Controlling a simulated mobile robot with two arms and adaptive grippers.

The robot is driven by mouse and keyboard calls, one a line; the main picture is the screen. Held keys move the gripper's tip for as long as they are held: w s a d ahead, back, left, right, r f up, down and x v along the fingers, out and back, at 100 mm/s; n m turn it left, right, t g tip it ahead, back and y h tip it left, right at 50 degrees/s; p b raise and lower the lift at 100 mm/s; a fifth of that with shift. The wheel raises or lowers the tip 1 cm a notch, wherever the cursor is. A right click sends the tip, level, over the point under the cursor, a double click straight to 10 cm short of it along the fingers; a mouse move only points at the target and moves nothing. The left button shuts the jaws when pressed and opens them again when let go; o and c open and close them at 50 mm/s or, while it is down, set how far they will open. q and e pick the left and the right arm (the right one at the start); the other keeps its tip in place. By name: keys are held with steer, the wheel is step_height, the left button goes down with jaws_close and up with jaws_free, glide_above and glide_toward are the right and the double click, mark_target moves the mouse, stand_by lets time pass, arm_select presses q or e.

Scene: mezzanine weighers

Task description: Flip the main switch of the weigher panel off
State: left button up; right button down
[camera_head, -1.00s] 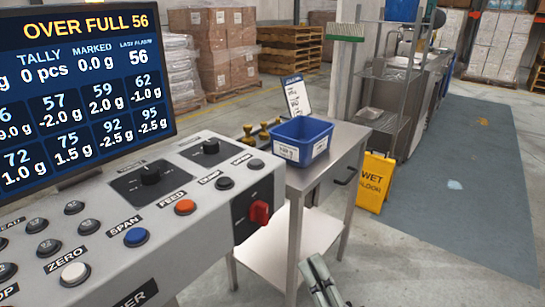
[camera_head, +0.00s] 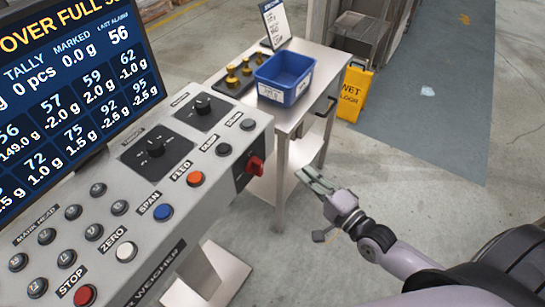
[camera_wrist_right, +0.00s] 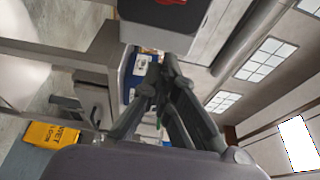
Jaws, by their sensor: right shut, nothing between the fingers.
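The weigher panel (camera_head: 128,215) is a grey slanted console at the left of the head view. Its main switch (camera_head: 256,165) is a red rotary knob on a dark plate on the panel's right end. In the right wrist view the red knob (camera_wrist_right: 172,2) is partly cut off at the top edge. My right gripper (camera_head: 307,174) is shut and empty, to the right of the knob and a little lower in the head view, apart from it. In the right wrist view its fingers (camera_wrist_right: 158,65) come together below the knob. My left gripper is not in view.
A steel table (camera_head: 316,110) behind the panel holds a blue bin (camera_head: 285,76), brass weights (camera_head: 239,72) and a sign. A yellow wet-floor sign (camera_head: 355,92) stands beyond it. Buttons and two black dials (camera_head: 203,105) cover the panel top. A screen (camera_head: 75,90) stands behind.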

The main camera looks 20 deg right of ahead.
mark_target(256, 167)
steer(key=p+x, duration=0.1)
steer(key=x, duration=0.4)
steer(key=p+x, duration=0.1)
steer(key=x, duration=0.4)
steer(key=shift+r, duration=0.2)
steer(key=s+a+p, duration=0.1)
steer(key=a, duration=0.1)
steer(key=shift+s+a+p, duration=0.3)
steer(key=shift+s+p, duration=0.05)
steer(key=shift+s, duration=0.05)
steer(key=shift+s+a, duration=0.3)
steer(key=shift+s, duration=0.1)
steer(key=shift+w+f, duration=0.1)
steer(key=shift+f, duration=0.1)
